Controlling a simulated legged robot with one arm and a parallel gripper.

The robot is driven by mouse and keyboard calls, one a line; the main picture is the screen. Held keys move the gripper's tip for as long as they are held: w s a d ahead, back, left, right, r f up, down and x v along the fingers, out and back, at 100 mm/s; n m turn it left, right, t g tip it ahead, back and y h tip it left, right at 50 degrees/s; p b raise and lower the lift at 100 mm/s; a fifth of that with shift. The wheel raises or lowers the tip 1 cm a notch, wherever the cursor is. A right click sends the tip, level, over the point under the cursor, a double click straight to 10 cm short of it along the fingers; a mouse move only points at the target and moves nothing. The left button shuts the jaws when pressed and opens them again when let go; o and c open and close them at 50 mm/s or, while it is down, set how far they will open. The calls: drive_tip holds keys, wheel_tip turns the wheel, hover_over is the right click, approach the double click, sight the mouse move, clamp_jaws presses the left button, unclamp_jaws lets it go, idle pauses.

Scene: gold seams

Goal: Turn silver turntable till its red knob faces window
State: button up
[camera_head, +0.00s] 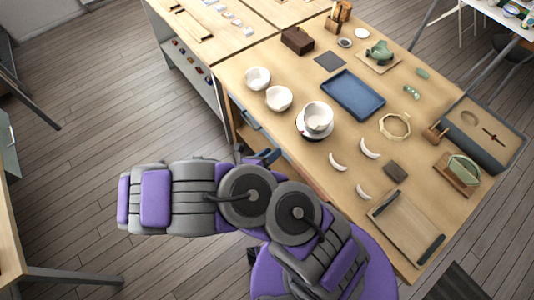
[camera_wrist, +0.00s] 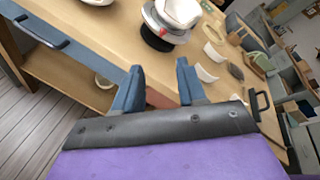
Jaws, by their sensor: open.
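The silver turntable (camera_head: 305,129) stands near the left edge of the wooden worktable, with a white bowl (camera_head: 319,117) on top. In the wrist view the turntable (camera_wrist: 163,31) shows as a pale disc on a dark foot, bearing the white bowl (camera_wrist: 180,11). In the head view the blue fingers (camera_head: 262,155) are partly hidden by my arm.
Two white bowls (camera_head: 257,78) (camera_head: 279,98) stand beyond the turntable along the edge. Curved white pieces (camera_head: 338,162) lie to its right. A blue tray (camera_head: 353,95) lies behind. A board (camera_head: 409,225) lies near the front. Open floor is at left.

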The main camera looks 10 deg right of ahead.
drive_tip(key=shift+s+a+r, duration=0.15)
drive_tip(key=shift+s+a, duration=0.15)
drive_tip(key=shift+a, duration=0.1)
drive_tip(key=shift+c, duration=0.4)
